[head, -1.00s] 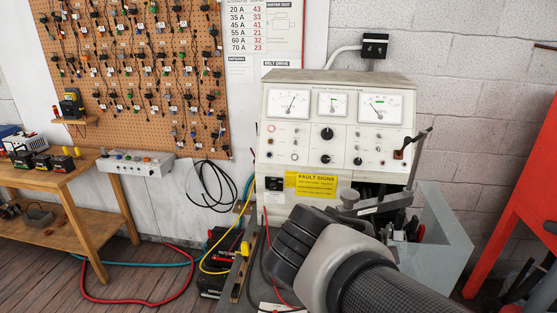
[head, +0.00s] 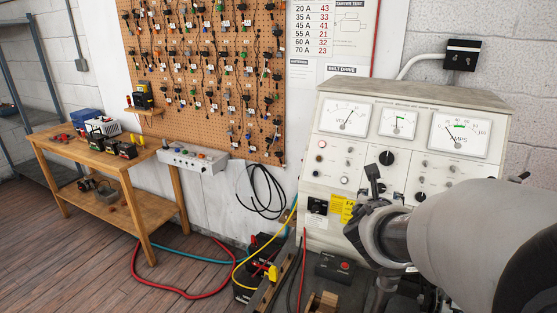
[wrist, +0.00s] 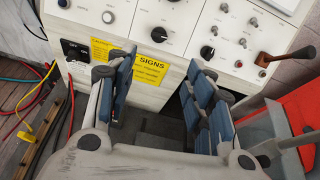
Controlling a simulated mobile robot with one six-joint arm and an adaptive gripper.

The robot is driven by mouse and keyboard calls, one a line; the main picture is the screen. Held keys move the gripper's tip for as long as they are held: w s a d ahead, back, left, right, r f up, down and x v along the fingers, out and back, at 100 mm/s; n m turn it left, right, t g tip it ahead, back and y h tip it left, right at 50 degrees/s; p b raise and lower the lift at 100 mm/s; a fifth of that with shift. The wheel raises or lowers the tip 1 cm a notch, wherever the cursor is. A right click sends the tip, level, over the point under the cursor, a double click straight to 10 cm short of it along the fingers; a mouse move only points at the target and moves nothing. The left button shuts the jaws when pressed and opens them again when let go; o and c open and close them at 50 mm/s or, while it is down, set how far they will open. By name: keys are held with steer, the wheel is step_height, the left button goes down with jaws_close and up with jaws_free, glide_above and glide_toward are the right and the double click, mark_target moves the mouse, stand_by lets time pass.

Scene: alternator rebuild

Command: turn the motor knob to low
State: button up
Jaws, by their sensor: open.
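The white test bench panel (head: 331,170) carries several knobs, and their labels are too small to read, so I cannot tell which is the motor knob. A large black knob (head: 387,157) sits mid-panel below the centre meter. A black knob with a pale pointer mark (wrist: 207,52) shows in the wrist view, beyond and slightly right of the gap between my fingers. My gripper (head: 372,190) is in front of the lower panel and hides part of it. In the wrist view my gripper (wrist: 163,88) is open and empty, its blue-padded fingers wide apart, apart from the knob.
A brown-handled lever (wrist: 290,55) sticks out at the panel's right in the wrist view. Yellow labels (wrist: 150,70) and a black switch box (head: 318,206) are low on the bench.

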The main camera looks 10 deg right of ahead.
mark_target(381, 190)
steer(key=b+x, duration=0.2)
steer(key=x, duration=1.5)
steer(key=shift+w+b, duration=0.1)
steer(key=shift+b, duration=0.3)
steer(key=shift+r, duration=0.1)
steer(key=shift+c, duration=0.3)
steer(key=c, duration=1)
steer(key=n+b, duration=0.2)
steer(key=n, duration=0.1)
steer(key=shift+n, duration=0.3)
steer(key=shift+n+y, duration=0.3)
steer(key=shift+n, duration=0.5)
